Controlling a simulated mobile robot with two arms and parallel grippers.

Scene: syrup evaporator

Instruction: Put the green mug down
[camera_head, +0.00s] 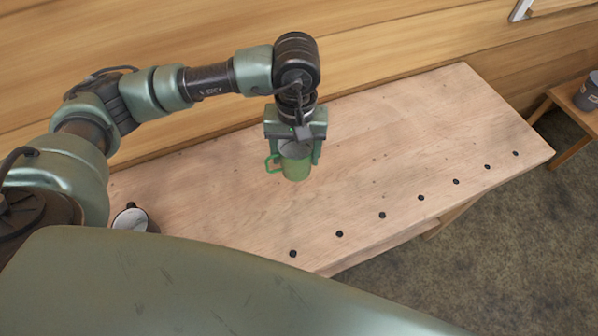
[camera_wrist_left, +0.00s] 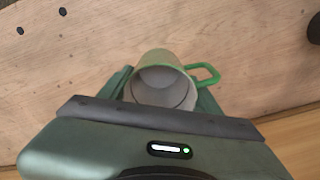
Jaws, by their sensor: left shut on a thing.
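The green mug (camera_head: 295,165) is upright between the fingers of my left gripper (camera_head: 296,150), over the wooden bench. Its handle points left in the head view. In the left wrist view the mug (camera_wrist_left: 162,82) shows its open mouth and empty-looking grey inside, with the green handle to the right. My left gripper (camera_wrist_left: 160,90) is shut on the mug, a finger on each side. I cannot tell whether the mug's base touches the bench top or is slightly above it. My right gripper is not in view.
The wooden bench (camera_head: 400,130) is mostly bare, with a row of dark round spots along its front edge. A grey container (camera_head: 588,93) sits on a small wooden stool at far right.

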